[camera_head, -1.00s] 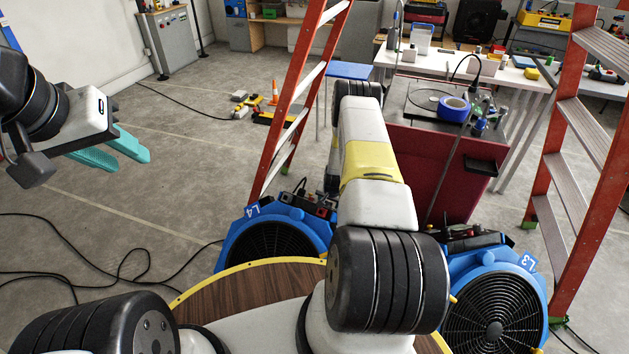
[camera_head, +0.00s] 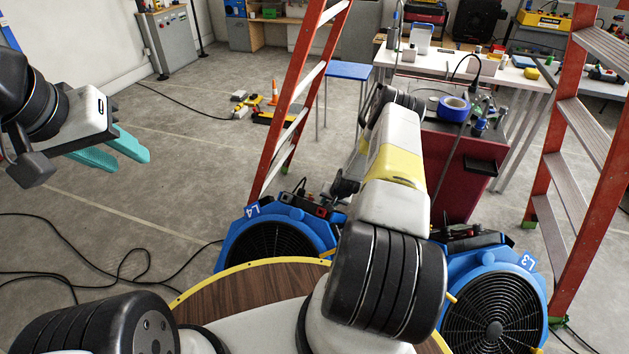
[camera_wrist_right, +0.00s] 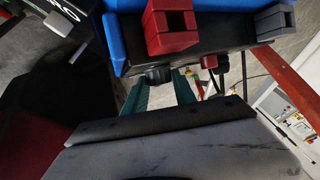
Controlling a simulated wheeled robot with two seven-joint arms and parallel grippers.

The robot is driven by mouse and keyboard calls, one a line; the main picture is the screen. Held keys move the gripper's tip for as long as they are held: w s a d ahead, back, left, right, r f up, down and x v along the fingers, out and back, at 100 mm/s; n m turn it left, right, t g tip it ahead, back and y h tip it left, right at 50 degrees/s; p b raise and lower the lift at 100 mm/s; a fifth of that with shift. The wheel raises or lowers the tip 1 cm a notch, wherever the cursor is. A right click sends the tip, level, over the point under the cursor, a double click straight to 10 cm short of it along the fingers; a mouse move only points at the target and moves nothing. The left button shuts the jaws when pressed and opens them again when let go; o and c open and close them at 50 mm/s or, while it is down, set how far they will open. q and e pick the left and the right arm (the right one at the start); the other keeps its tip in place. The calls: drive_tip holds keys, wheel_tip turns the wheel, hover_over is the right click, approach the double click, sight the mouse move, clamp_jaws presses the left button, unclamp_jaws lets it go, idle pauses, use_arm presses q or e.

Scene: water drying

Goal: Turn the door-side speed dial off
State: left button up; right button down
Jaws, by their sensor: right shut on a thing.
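Two blue fans stand on the floor: one marked L4 (camera_head: 275,240) left of my right arm, one marked L3 (camera_head: 495,300) to the right. In the right wrist view, a black dial (camera_wrist_right: 157,74) sits under a dark control panel with a blue housing. My right gripper (camera_wrist_right: 163,86) has its teal fingers at either side of this dial and is shut on it. A red knob (camera_wrist_right: 209,62) is just to the right. In the head view my forearm and wrist hide the right fingers. My left gripper (camera_head: 132,153) is open and empty, high at the left.
A red ladder (camera_head: 300,95) stands behind the L4 fan, another (camera_head: 570,150) at the right. A round wooden tabletop (camera_head: 235,300) lies close in front. A red cabinet (camera_head: 460,165) is behind my right arm. Black cables (camera_head: 110,262) lie on the left floor, otherwise fairly clear.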

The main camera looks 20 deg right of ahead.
drive_tip(key=n+y, duration=0.1)
drive_tip(key=n+t+y, duration=0.1)
drive_tip(key=y, duration=0.1)
drive_tip(key=d+n+t+y, duration=0.1)
drive_tip(key=shift+s+f+y, duration=0.2)
drive_tip(key=shift+f+y, duration=0.05)
drive_tip(key=shift+y, duration=0.15)
drive_tip(key=shift+d+f+n+t+y, duration=0.1)
drive_tip(key=shift+n+t+y, duration=0.05)
drive_tip(key=shift+n+y, duration=0.65)
drive_tip(key=shift+f+n+t+y, duration=0.15)
drive_tip(key=shift+n+y, duration=0.35)
drive_tip(key=shift+y, duration=0.6)
drive_tip(key=shift+n+y, duration=0.4)
drive_tip(key=shift+y, duration=0.1)
drive_tip(key=c, duration=1)
unclamp_jaws()
drive_tip(key=shift+r, duration=0.1)
drive_tip(key=v, duration=0.7)
drive_tip(key=shift+s+d+r, duration=0.1)
drive_tip(key=shift+s+d, duration=0.1)
drive_tip(key=shift+d, duration=0.05)
drive_tip(key=shift+r, duration=0.1)
